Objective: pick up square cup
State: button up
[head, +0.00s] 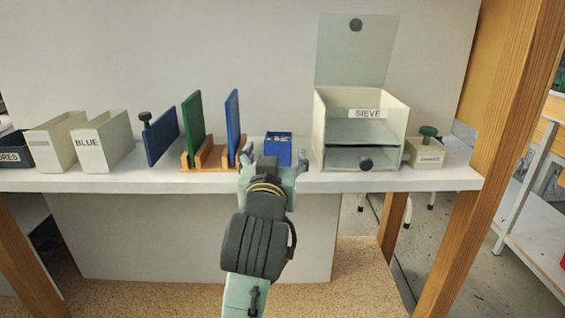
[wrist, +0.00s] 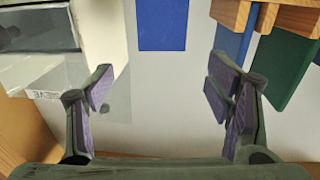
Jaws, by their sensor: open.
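A small blue square cup (head: 278,146) with pale marks at its top stands on the white shelf between the upright boards and the sieve box. In the wrist view the cup (wrist: 162,24) is a plain blue rectangle at the top, centred between the fingers and beyond their tips. My gripper (head: 274,161) is open at the shelf's front edge, on the near side of the cup and apart from it. In the wrist view my gripper (wrist: 162,85) has nothing between its fingers. The gripper may hide the cup's lower part in the head view.
The white sieve box (head: 318,135) stands close right of the cup. A wooden rack (head: 212,158) with a green board (head: 194,128) and blue boards stands close left. Pale bins (head: 104,142) are farther left. A small box with a green knob (head: 428,152) is at the right end.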

aim_at(277, 142)
jog(key=w+p, duration=0.1)
jog(key=p, duration=0.4)
jog(key=w+p, duration=0.1)
jog(key=p, duration=0.4)
jog(key=shift+w+r, duration=0.35)
jog(key=w, duration=0.2)
jog(key=shift+w+d+f, duration=0.15)
jog(key=shift+w+f, duration=0.15)
jog(key=shift+w, duration=0.1)
jog(key=shift+w+d+f+p, duration=0.1)
jog(key=shift+w+p, duration=0.25)
jog(key=shift+w, duration=0.95)
jog(key=shift+w+d+f+p, duration=0.1)
jog(key=shift+w+p, duration=0.25)
jog(key=shift+w, duration=0.95)
jog(key=shift+c, duration=0.4)
jog(key=c, duration=1.2)
jog(key=shift+r, duration=0.1)
